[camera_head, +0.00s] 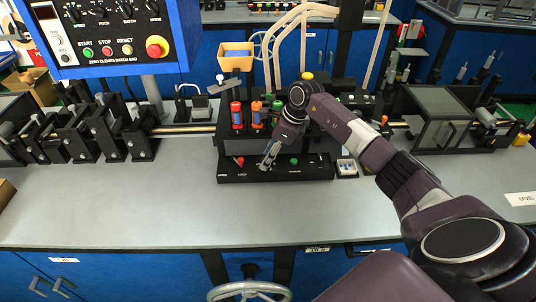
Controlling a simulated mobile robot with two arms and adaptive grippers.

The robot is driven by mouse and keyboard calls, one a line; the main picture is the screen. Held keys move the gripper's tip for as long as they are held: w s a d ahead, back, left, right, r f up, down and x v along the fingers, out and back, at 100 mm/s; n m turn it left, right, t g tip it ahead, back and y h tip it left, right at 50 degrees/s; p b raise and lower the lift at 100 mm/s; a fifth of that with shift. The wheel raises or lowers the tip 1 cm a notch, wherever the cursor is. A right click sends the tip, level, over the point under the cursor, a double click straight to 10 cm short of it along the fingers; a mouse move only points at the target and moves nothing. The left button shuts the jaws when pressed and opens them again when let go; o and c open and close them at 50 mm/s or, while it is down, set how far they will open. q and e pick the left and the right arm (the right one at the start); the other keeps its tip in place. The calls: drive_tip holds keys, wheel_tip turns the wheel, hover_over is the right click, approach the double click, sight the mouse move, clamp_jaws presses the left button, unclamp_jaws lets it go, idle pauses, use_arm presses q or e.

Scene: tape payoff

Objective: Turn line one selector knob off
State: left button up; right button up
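My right arm reaches in from the right. Its gripper (267,160) points down over the front edge area of a low black control panel (262,174) on the grey bench. The gripper lies between a red button or knob (239,161) at the panel's left and a green one (294,161) at its right. Its fingers are small, and I cannot tell whether they are open or touching a control. Whatever lies directly under the fingers is hidden. The panel's labels are too small to read, so I cannot identify the line one selector knob. My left gripper is not in view.
A blue control box (111,72) with dark knobs, buttons and a red emergency stop hangs at upper left. Red and orange cylinders (237,115) stand behind the panel. A dark clear-sided box (441,115) stands right. The front bench top (150,205) is clear; a handwheel (249,292) sits below.

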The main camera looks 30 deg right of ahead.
clamp_jaws()
idle(0.3)
